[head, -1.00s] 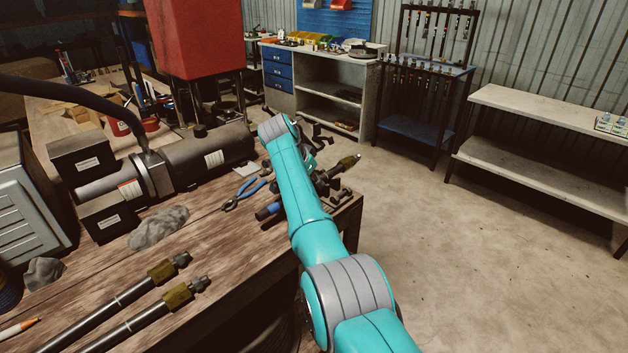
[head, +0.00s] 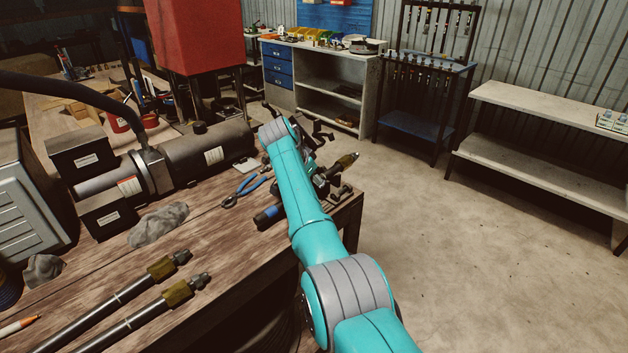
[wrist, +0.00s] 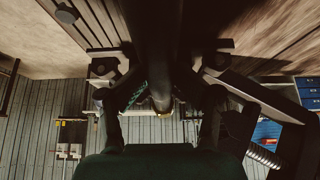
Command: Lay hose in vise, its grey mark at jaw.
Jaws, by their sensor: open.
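A dark hose (wrist: 157,70) runs down the middle of the wrist view, with brass showing at its far end. My gripper (wrist: 160,98) is open, with one finger on each side of the hose and visible gaps to it. In the head view, the brass end fitting (head: 346,161) sticks out beyond my arm at the bench's right corner. The dark vise (head: 340,191) is there too, mostly hidden by my arm. A threaded screw (wrist: 264,155) shows at lower right in the wrist view. The grey mark and its place against the jaw cannot be made out.
Two more hoses with brass fittings (head: 178,293) lie at the bench's front left. Blue-handled pliers (head: 245,190), a grey rag (head: 158,224) and a blue-ended cylinder (head: 269,215) lie left of my arm. A dark machine (head: 205,155) stands behind. The floor right is clear.

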